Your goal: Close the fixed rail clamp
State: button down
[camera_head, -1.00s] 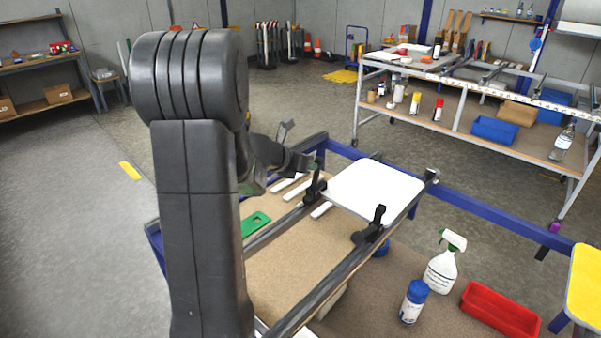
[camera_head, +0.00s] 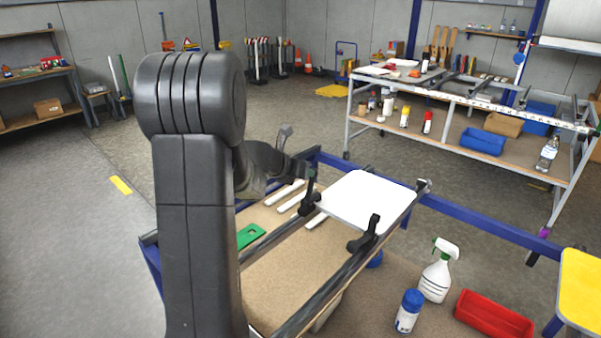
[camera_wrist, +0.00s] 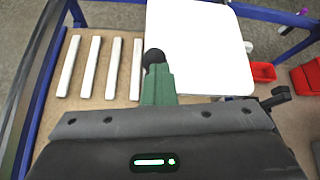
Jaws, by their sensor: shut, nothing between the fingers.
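A white sign plate (camera_head: 366,199) lies across two dark rails on the workbench. A black clamp (camera_head: 308,198) stands at its near left edge, with its handle upright. A second black clamp (camera_head: 366,236) is at its near right edge, its handle also raised. My gripper (camera_wrist: 157,88) is shut and empty, with green fingers pointing at the plate. In the wrist view, a black knob (camera_wrist: 153,57) shows right at the fingertips; I cannot tell whether they touch. In the head view, my arm hides much of the gripper, beside the left clamp. The right clamp (camera_wrist: 277,98) also shows in the wrist view.
A spray bottle (camera_head: 438,272), a blue-capped can (camera_head: 409,311) and a red bin (camera_head: 493,316) stand at the right. A blue frame (camera_head: 480,225) edges the bench.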

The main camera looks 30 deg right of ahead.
jog(key=shift+w+d+r, duration=0.1)
jog(key=shift+d+r, duration=0.15)
jog(key=shift+r, duration=0.1)
jog(key=v, duration=1.4)
jog(key=shift+a+f+b, duration=0.2)
jog(key=shift+f+b, duration=0.2)
jog(key=shift+d, duration=0.1)
jog(key=x, duration=1.3)
jog(key=shift+d+r+p, duration=0.2)
jog(key=shift+d+p, duration=0.05)
jog(key=shift+p, duration=0.05)
jog(key=shift+a+f, duration=0.1)
